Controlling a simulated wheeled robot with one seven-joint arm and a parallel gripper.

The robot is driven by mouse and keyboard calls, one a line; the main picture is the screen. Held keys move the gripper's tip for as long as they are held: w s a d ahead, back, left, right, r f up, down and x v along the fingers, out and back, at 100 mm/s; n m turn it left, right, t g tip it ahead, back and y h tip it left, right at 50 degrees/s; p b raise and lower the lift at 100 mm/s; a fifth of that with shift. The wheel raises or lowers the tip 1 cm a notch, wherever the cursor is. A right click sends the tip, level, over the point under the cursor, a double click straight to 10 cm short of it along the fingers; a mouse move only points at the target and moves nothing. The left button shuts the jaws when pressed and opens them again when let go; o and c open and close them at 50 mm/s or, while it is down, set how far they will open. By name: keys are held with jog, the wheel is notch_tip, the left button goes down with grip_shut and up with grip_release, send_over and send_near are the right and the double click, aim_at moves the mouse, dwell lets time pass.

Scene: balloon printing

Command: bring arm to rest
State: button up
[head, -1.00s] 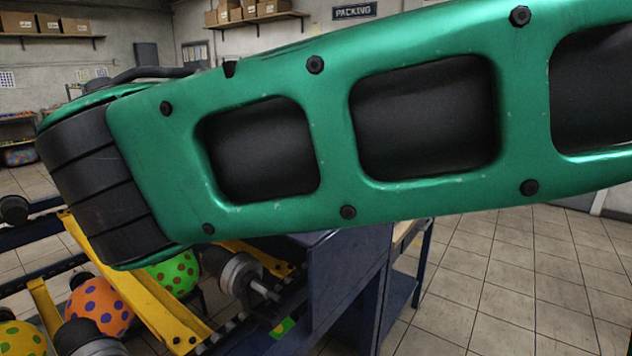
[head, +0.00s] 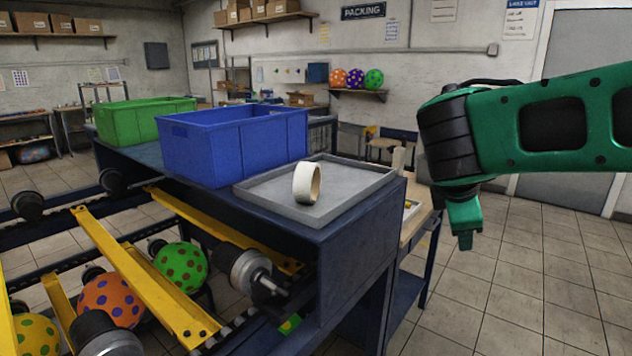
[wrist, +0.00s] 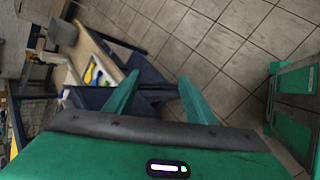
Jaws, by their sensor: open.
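My gripper (head: 465,222) hangs at the end of my green arm on the right side of the head view. It points down over open floor, to the right of the dark blue machine table and apart from it. In the wrist view my gripper (wrist: 160,95) shows its two green fingers spread with a gap between them. Nothing is held; tiled floor shows between the fingertips.
A grey tray (head: 262,193) with a white tape roll (head: 306,183) sits on the dark blue table (head: 355,240). Blue (head: 235,150) and green (head: 143,124) crates stand left. Spotted balloons (head: 181,267) lie among yellow rails. Tiled floor (head: 530,290) at right is clear.

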jog(key=s+d+f+m+g+y, duration=0.1)
jog(key=s+d+f+m+g, duration=0.3)
jog(key=s+d+m, duration=0.5)
jog(key=s+d+f+m+g+y, duration=0.1)
jog(key=s+f+m, duration=0.3)
jog(key=s, duration=0.5)
jog(key=s+d+f+m+g+y, duration=0.1)
jog(key=s+d+f+m+y, duration=0.1)
jog(key=s+f+m, duration=0.3)
jog(key=s+m+y, duration=0.1)
jog(key=s+m, duration=0.3)
jog(key=shift+f, duration=0.15)
jog(key=shift+s, duration=0.1)
jog(key=c, duration=0.5)
